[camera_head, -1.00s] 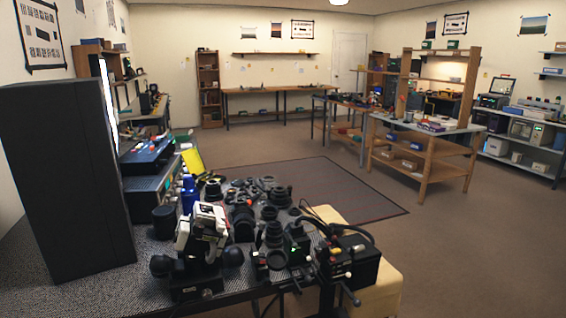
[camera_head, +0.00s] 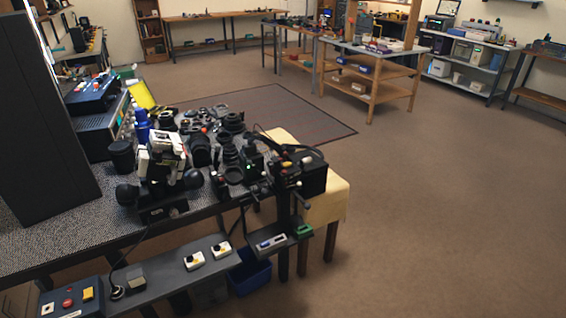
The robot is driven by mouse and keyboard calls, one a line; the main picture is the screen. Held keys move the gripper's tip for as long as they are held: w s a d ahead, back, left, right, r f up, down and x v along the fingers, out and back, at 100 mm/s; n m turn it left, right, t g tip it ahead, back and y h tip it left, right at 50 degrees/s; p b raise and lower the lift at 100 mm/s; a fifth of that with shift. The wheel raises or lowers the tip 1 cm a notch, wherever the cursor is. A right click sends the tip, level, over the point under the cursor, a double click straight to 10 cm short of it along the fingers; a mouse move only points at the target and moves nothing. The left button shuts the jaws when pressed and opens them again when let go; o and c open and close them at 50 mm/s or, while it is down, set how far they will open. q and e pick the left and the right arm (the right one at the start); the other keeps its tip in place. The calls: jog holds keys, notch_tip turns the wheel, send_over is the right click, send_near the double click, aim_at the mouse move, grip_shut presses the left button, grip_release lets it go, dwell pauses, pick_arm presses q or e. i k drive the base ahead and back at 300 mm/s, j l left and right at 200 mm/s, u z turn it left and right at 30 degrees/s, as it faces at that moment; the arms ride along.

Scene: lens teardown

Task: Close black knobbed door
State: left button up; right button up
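A tall black panel (camera_head: 40,120) stands upright on the left end of the speckled worktable (camera_head: 50,228). It may be a cabinet side or a door. I see no knob on it, and I cannot tell whether it is open or shut. No other black door with a knob can be made out. Neither of my grippers is in view.
A white-and-black device (camera_head: 163,160) and many black lens parts (camera_head: 200,150) crowd the table. A lower shelf (camera_head: 165,275) carries a blue control box (camera_head: 70,303). A cream stool (camera_head: 328,195) stands right of the table. Brown floor (camera_head: 430,210) is open to the right.

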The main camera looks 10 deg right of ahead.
aim_at(275, 163)
jog(key=i+j, duration=0.75)
jog(key=j, duration=0.25)
